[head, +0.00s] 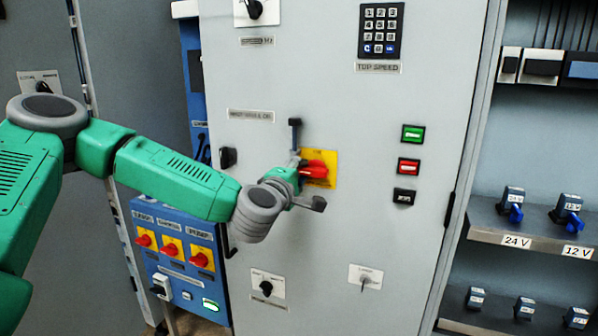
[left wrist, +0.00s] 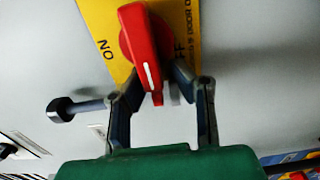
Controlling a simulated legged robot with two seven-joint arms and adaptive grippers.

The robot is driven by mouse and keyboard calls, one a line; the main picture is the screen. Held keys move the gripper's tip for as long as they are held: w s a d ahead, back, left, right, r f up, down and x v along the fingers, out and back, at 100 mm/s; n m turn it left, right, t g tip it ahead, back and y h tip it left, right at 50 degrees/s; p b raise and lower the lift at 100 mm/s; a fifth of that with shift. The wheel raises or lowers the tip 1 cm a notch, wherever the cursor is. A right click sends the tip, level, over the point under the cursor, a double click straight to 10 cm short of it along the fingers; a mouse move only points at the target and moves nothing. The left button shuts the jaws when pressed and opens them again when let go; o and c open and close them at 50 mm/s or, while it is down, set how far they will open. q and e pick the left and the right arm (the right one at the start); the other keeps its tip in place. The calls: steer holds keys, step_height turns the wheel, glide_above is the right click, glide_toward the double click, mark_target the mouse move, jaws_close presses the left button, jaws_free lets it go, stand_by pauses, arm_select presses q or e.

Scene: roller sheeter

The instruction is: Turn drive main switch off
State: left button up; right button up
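A red rotary switch handle (head: 316,169) sits on a yellow plate (head: 328,157) in the middle of the tall grey cabinet door. I take it for the drive main switch; the label above is too blurred to read surely. In the left wrist view the handle (left wrist: 145,50) has a white line along it, with ON at the left of the plate and OFF at the right. My left gripper (head: 303,174) is at the switch. In the left wrist view its fingers (left wrist: 157,90) stand apart on either side of the handle's end, with gaps visible. My right gripper is out of view.
A blue box (head: 178,257) with several smaller red switches stands at the lower left. Green (head: 413,133) and red (head: 409,166) buttons and a keypad (head: 381,31) are on the door. A black knob on a rod (left wrist: 62,110) is beside my left gripper. Shelves with blue-handled switches are right.

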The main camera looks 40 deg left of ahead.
arm_select(q)
steer(key=shift+o, duration=0.7)
steer(key=shift+d+f, duration=0.25)
steer(key=shift+r, duration=0.2)
steer(key=shift+d+r, duration=0.15)
steer(key=v, duration=0.7)
steer(key=shift+s, duration=0.2)
